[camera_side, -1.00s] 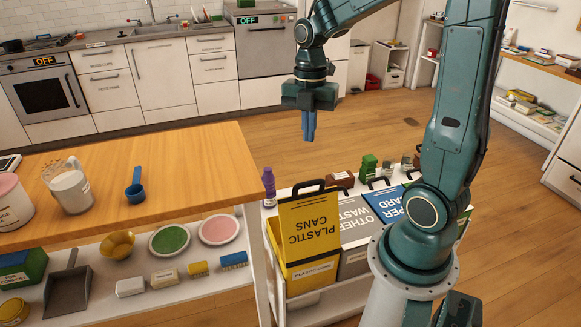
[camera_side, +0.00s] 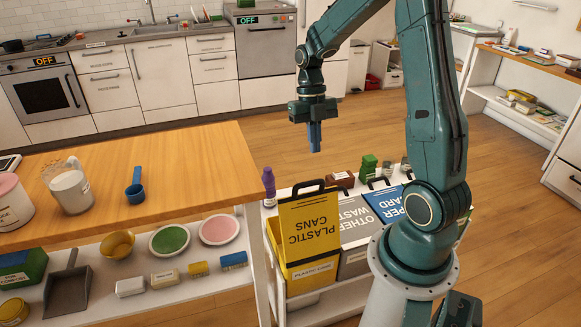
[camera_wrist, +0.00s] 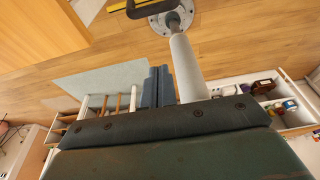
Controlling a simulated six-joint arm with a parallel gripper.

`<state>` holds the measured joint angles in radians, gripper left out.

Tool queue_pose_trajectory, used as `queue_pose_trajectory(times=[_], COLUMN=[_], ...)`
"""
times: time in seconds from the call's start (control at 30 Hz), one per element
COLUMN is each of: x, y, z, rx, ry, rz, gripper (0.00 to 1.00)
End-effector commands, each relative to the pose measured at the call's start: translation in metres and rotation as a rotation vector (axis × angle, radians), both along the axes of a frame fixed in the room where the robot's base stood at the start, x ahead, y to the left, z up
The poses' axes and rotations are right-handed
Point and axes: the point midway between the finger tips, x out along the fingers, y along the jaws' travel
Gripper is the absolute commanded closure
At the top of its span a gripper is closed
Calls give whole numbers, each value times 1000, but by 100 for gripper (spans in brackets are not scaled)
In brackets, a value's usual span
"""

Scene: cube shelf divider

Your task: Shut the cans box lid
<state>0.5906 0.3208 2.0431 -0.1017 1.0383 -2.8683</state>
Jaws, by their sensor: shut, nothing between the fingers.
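The cans box (camera_side: 312,272) is yellow and stands at the left end of a white bin rack. Its yellow lid (camera_side: 309,228), lettered "PLASTIC CANS" upside down, is raised and tilted, with a black handle at its upper edge. My gripper (camera_side: 315,137) hangs above and behind the lid, fingers pointing down and apart from it. The blue-grey fingers are together and empty; they also show in the wrist view (camera_wrist: 158,86). The inside of the box is mostly hidden by the lid.
A grey other-waste box (camera_side: 355,262) and a blue-lidded paper box (camera_side: 391,205) stand to the right. A purple bottle (camera_side: 269,187) is by the rack's left corner. Small items line the rack's back. A wooden table (camera_side: 190,165) is at left; open floor lies behind.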

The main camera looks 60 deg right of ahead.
Motion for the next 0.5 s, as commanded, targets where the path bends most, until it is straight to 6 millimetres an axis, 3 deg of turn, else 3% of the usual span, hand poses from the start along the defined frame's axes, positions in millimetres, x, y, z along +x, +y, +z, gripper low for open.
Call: queue_pose_trajectory(times=[0.27,0.5], x=[-4,-10], y=[4,10], z=[-17,-48], rx=[2,2], ry=[4,5], rz=[-1,-1], gripper=[100,100])
